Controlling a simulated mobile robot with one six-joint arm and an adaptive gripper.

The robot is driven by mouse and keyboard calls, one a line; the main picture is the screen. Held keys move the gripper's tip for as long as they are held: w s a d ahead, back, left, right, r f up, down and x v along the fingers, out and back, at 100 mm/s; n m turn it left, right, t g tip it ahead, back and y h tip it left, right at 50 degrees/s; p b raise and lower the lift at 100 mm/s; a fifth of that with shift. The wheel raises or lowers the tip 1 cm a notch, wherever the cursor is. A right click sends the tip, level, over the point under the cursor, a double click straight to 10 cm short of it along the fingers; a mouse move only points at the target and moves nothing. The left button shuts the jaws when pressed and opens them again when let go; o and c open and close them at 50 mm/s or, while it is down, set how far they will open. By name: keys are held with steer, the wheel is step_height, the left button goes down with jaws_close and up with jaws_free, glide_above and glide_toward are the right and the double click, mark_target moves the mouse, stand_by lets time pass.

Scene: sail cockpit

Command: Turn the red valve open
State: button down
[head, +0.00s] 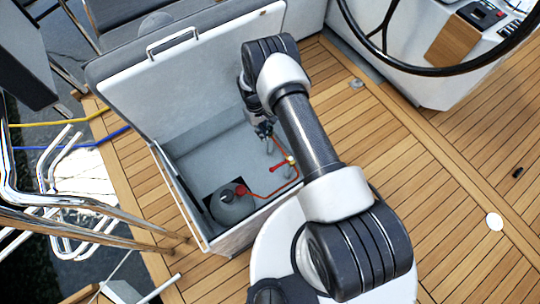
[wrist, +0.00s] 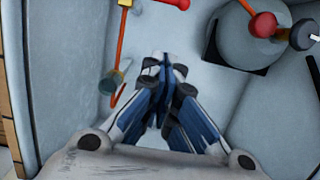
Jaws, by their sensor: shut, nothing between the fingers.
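Two red parts show in the open locker. A red lever (head: 277,170) sits by a brass fitting (head: 291,160) on the orange hose; in the wrist view the lever (wrist: 172,3) is at the top edge, pointing crosswise to the hose, partly cut off. A red knob (head: 241,190) sits on the grey gas cylinder (head: 231,210); it also shows in the wrist view (wrist: 263,24). I cannot tell which is the valve meant. My gripper (wrist: 164,64) is shut and empty, apart from both; in the head view it is small and dark (head: 264,130) inside the locker.
The locker's white lid (head: 200,75) stands raised behind, and its walls surround my gripper. A dark fitting (wrist: 303,35) is by the knob. The orange hose (wrist: 120,50) runs down left of my fingers. A steering wheel (head: 430,70) is at upper right.

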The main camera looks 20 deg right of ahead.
mark_target(281, 164)
steer(key=shift+f, duration=0.25)
steer(key=shift+s, duration=0.1)
steer(key=s+d+f+b, duration=0.2)
steer(key=s+f, duration=0.4)
steer(key=f, duration=0.4)
steer(key=shift+f+b, duration=0.25)
steer(key=shift+b, duration=0.25)
steer(key=shift+s+n, duration=0.2)
steer(key=shift+n, duration=0.2)
